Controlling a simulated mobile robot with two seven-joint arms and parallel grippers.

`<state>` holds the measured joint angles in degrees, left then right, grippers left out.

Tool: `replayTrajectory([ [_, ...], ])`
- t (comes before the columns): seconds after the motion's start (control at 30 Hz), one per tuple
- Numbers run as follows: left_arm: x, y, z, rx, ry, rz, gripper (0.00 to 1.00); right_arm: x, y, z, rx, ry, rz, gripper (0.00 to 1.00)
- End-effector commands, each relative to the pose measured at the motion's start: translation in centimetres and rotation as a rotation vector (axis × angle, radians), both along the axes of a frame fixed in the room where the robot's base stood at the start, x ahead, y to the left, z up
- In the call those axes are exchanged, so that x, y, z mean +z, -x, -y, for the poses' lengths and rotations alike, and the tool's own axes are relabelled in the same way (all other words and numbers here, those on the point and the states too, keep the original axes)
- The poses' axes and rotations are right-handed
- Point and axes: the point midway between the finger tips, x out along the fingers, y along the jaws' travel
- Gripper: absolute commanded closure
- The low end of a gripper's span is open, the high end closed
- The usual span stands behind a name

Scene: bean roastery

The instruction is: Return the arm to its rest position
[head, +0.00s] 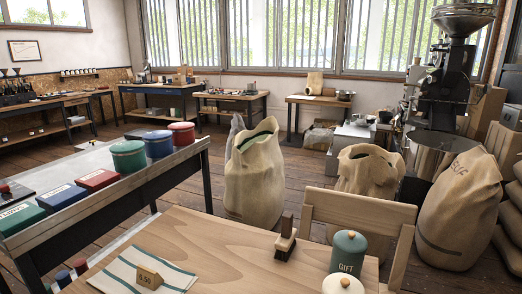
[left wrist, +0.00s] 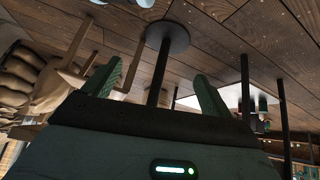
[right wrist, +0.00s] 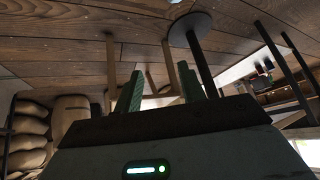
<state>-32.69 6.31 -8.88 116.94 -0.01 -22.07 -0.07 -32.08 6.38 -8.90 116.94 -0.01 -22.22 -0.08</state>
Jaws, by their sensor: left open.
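My left gripper (left wrist: 158,68) shows in the left wrist view, with its two green fingers spread wide and nothing between them in its grip. My right gripper (right wrist: 161,70) shows in the right wrist view, with its green fingers apart and empty. Neither gripper nor arm shows in the head view. Both wrist views look out low over the wooden floor, with a dark post and round foot beyond the fingers.
A wooden table (head: 205,245) stands in front, bearing a striped cloth (head: 135,272), a price block (head: 149,278), a brush (head: 285,240) and a green gift canister (head: 348,254). A counter (head: 165,170) with canisters is at left. Sacks (head: 255,180) stand beyond the table.

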Motion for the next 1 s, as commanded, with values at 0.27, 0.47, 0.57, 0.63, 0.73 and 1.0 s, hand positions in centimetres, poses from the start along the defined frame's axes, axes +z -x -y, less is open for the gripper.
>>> replayTrajectory([
  [0.27,5.8,-2.3,-0.3,-0.002,-0.005,0.071,0.15,6.0,-2.0,0.1,-0.002,0.001,0.068,0.60],
  [0.47,10.6,-5.1,-0.5,-0.003,-0.010,0.159,0.15,10.7,-4.6,0.4,0.001,0.006,0.154,0.60],
  [0.57,11.9,-6.0,-0.6,-0.002,-0.011,0.186,0.15,11.8,-5.3,0.6,0.003,0.011,0.178,0.60],
  [0.63,12.3,-6.2,-0.6,-0.002,-0.012,0.196,0.15,12.2,-5.5,0.7,0.006,0.013,0.185,0.60],
  [0.73,12.3,-6.2,-0.6,-0.003,-0.013,0.197,0.15,12.2,-5.6,0.8,0.007,0.016,0.187,0.60],
  [1.0,12.2,-6.2,-0.6,-0.002,-0.012,0.194,0.15,12.1,-5.5,0.8,0.007,0.017,0.185,0.60],
])
